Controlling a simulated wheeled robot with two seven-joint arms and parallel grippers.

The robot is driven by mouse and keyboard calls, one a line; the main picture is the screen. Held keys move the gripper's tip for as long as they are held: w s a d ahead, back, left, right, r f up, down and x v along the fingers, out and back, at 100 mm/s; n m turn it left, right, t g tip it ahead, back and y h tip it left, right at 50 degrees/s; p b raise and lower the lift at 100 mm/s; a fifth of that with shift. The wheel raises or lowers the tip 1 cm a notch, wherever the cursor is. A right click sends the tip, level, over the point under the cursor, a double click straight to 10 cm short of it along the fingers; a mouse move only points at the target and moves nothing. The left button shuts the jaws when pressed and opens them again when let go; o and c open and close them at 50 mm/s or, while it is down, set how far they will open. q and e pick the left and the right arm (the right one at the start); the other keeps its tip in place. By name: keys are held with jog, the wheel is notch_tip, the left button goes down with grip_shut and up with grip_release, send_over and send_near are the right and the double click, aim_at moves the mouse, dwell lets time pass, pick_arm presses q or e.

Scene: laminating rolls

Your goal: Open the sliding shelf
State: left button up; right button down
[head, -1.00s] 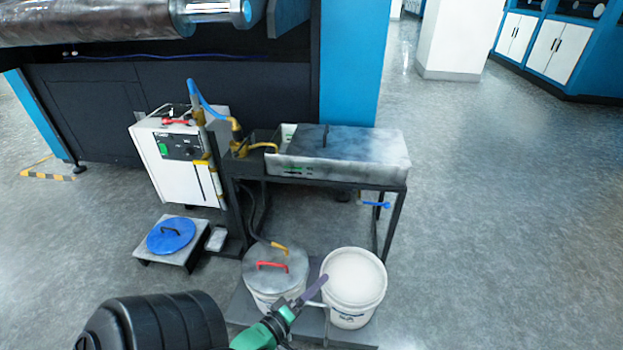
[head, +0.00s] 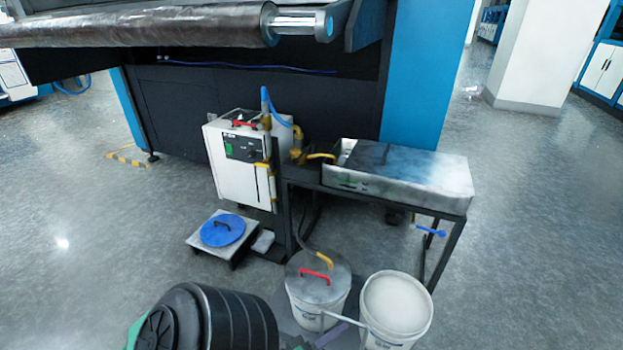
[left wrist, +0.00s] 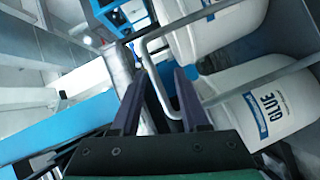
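The sliding shelf (head: 288,316) is the low grey platform under the metal stand, carrying two white buckets. A grey bent bar handle (head: 341,319) stands at its front, and it shows large in the left wrist view (left wrist: 148,62). My left gripper (head: 338,332) is at the bottom of the head view, close to this handle and partly hidden. In the left wrist view its two dark fingers (left wrist: 158,75) are spread apart, with the bar between or just beyond them. I cannot tell whether they touch it. My right gripper is not in view.
A lidded bucket (head: 322,299) and a white bucket (head: 394,316) stand on the shelf. A metal tray (head: 405,187) tops the stand, beside a white control box (head: 240,175). A blue-lidded low stand (head: 222,230) is to the left. Floor at the right is clear.

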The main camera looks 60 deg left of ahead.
pick_arm(q)
jog(key=s+d+f+b, duration=0.1)
jog(key=s+f+b, duration=0.1)
jog(key=s+f, duration=0.2)
jog(key=s, duration=0.3)
jog(key=shift+s+d+f, duration=0.2)
jog(key=shift+s+f, duration=0.05)
jog(key=shift+f, duration=0.1)
dwell(0.4)
dwell(0.5)
